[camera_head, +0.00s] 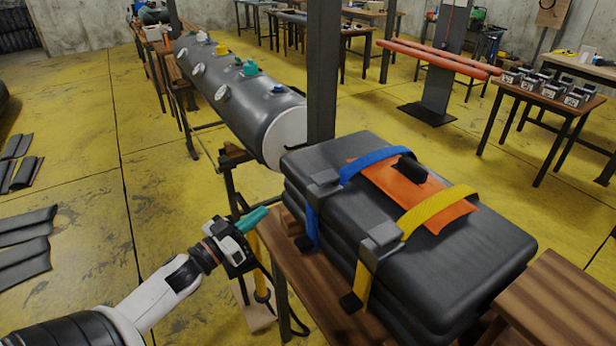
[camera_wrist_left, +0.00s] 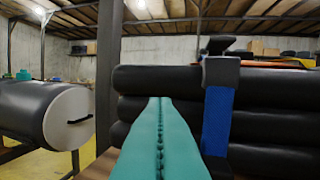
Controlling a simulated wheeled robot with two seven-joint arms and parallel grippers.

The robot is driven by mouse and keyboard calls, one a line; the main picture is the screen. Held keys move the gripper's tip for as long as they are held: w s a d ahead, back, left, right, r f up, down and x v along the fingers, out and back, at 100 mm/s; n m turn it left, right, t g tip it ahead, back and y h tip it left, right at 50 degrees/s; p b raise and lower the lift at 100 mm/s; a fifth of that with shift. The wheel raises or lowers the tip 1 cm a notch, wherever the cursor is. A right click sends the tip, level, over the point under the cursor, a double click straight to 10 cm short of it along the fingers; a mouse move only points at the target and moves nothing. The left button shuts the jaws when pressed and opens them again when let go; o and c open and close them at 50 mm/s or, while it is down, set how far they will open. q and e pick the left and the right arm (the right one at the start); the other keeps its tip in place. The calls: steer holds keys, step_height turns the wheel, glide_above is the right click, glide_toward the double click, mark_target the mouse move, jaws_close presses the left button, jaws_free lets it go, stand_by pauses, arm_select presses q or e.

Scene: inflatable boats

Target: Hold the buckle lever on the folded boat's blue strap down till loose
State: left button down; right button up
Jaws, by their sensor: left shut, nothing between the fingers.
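The folded boat (camera_head: 465,265) is a dark grey stack on a wooden table, with an orange panel on top. Its blue strap (camera_head: 378,163) runs over the top and down the near side through a grey buckle (camera_head: 323,184). The blue strap (camera_wrist_left: 216,120) and the buckle (camera_wrist_left: 220,68) also show in the left wrist view, right of the fingers. My left gripper (camera_head: 255,216) has teal fingers, shut and empty, left of the boat and apart from the buckle. In the left wrist view the fingers (camera_wrist_left: 159,110) are pressed together. My right gripper is out of view.
A yellow strap (camera_head: 437,210) with its own grey buckle (camera_head: 380,240) crosses the boat nearer me. A dark post (camera_head: 322,75) stands behind the boat. A grey cylinder (camera_head: 235,95) with valves lies at the back left. The floor at left is mostly open.

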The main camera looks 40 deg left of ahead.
mark_target(325, 178)
arm_select(q)
steer(key=s+d+r+m+h, duration=0.1)
steer(key=d+r+m+h, duration=0.2)
steer(key=r, duration=0.7)
steer(key=d+h, duration=0.2)
steer(key=shift+s+d+r+m+h, duration=0.25)
steer(key=shift+s+r+m+h, duration=0.05)
steer(key=shift+s+r, duration=0.1)
steer(key=p+x, duration=0.3)
steer(key=x, duration=0.7)
step_height(325, 178, down, 4)
steer(key=shift+a+r+t, duration=0.1)
steer(key=shift+r+t, duration=0.05)
steer(key=shift+t, duration=0.15)
